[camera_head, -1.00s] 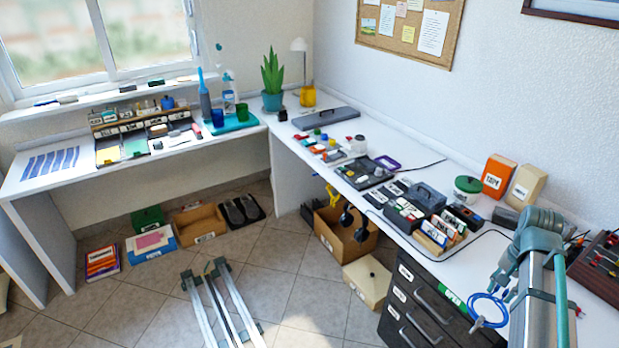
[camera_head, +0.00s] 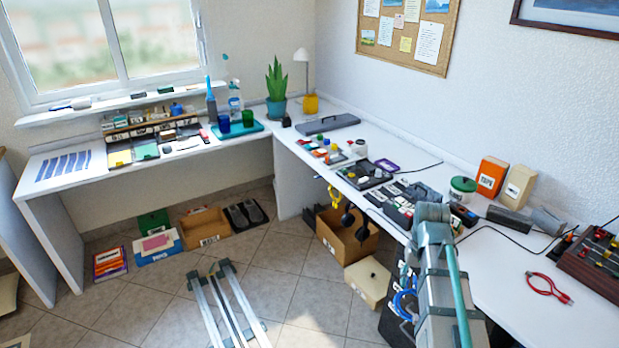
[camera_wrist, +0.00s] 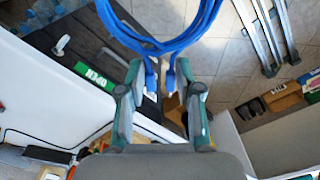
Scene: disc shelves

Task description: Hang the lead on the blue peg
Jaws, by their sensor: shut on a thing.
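The blue lead (camera_wrist: 165,45) hangs in loops from my gripper (camera_wrist: 160,75), with its two plug ends between the fingers in the wrist view. My gripper is shut on it. In the head view the blue lead (camera_head: 403,303) shows left of my arm, in front of the dark drawer unit; my arm hides most of the gripper there. I cannot make out a blue peg in either view.
The dark drawer unit with a green label (camera_wrist: 95,76) is close by. A red lead (camera_head: 548,287) lies on the white desk (camera_head: 500,270). An open cardboard box (camera_head: 345,238) and a cream box (camera_head: 368,283) stand on the floor.

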